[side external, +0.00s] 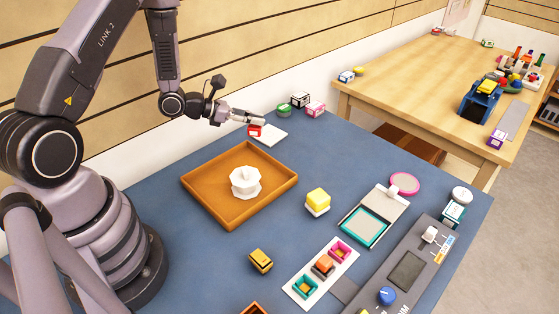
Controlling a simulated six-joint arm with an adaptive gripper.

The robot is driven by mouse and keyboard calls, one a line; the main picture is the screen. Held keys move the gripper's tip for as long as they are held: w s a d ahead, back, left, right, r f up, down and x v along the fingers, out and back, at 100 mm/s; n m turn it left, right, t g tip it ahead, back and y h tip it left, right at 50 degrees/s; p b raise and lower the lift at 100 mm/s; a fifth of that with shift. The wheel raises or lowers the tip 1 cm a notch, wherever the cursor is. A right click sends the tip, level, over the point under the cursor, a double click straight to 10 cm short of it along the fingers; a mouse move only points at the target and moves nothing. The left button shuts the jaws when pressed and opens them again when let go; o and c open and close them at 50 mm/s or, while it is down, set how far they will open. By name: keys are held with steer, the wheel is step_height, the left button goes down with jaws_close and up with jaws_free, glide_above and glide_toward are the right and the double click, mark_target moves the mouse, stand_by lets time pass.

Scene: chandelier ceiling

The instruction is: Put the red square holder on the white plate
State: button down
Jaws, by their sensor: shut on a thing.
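The red square holder (254,131) is small, with a pale marking on its side. It is under the tips of my gripper (256,122), which is shut on it. The white plate (272,135) is a flat, thin square on the blue table near the wall. The holder is at the plate's left end in the picture; I cannot tell whether it touches the plate or hangs just above it. The fingers partly hide the holder's top.
A yellow-and-white block (317,202) is to the right.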

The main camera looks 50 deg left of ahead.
steer(key=a+n+t+y, duration=0.1)
steer(key=a+n+y, duration=0.1)
steer(key=a, duration=0.5)
glide_above(269, 134)
steer(key=f, duration=0.8)
steer(key=shift+s+d+f, duration=0.15)
steer(key=shift+s+d, duration=0.05)
steer(key=shift+s, duration=0.15)
steer(key=shift+w+f, duration=0.2)
steer(key=shift+w+a+f, duration=0.1)
steer(key=shift+w+f, duration=0.05)
steer(key=shift+f, duration=1.6)
steer(key=shift+f, duration=0.15)
steer(key=c, duration=1.2)
jaws_free()
